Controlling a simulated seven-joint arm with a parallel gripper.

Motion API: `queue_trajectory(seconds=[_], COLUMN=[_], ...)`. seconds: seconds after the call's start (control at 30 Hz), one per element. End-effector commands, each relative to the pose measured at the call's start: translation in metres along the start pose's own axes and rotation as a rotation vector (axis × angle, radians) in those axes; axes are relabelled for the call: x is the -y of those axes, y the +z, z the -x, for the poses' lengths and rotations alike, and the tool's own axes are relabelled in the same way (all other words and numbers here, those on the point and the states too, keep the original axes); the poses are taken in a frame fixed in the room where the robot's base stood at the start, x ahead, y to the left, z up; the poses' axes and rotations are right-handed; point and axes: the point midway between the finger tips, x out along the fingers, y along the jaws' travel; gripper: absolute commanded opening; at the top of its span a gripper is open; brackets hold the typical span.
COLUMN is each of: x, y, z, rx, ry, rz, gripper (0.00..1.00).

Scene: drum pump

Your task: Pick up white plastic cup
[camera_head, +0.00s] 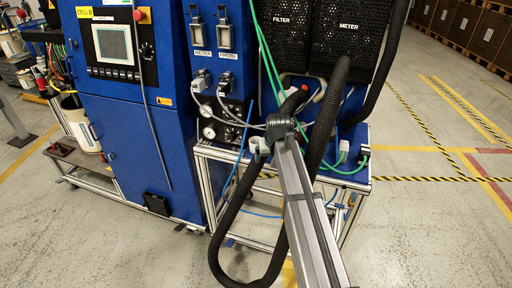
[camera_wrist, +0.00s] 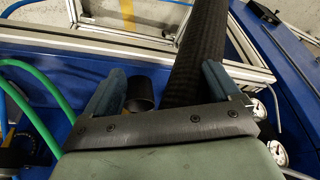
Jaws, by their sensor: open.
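My gripper (camera_wrist: 163,72) is open in the wrist view, its two blue-grey fingers spread wide. A small dark cylindrical piece (camera_wrist: 140,94) shows between them, close to the left finger. A thick black ribbed hose (camera_wrist: 196,50) also runs through the view between the fingers; I cannot tell how near it is. No white cup shows in the wrist view. In the head view a small white object (camera_head: 343,147) stands on the blue bench top, right of my arm; it is too small to tell whether it is the white plastic cup. My arm hides part of the bench there.
The blue bench (camera_head: 359,177) has an aluminium frame. Green hoses (camera_wrist: 38,98) and the ribbed hose cross close to my gripper. Gauges (camera_wrist: 279,152) sit at the right. A blue cabinet (camera_head: 150,150) and a white bucket (camera_head: 80,123) stand left. Floor at right is clear.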

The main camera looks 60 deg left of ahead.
Motion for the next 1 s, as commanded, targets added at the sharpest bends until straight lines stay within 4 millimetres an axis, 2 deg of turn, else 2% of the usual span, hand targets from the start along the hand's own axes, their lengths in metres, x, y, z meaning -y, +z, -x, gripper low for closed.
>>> queue_trajectory(seconds=[0.03,0.2,0.3,0.4,0.53,0.63,0.77,1.0], x=[0.010,0.017,0.018,0.019,0.021,0.022,0.022,0.023], y=[-0.029,-0.098,-0.128,-0.145,-0.153,-0.142,-0.139,-0.137], z=[0.014,0.056,0.066,0.060,0.058,0.058,0.057,0.037], rx=[-0.016,-0.045,-0.038,-0.011,0.028,0.064,0.075,0.076], ry=[-0.006,-0.018,-0.025,-0.035,-0.051,-0.064,-0.068,-0.068], rz=[0.017,0.057,0.087,0.119,0.175,0.240,0.284,0.293], gripper=[0.90,0.90,0.90,0.90,0.90,0.90,0.90,0.90])
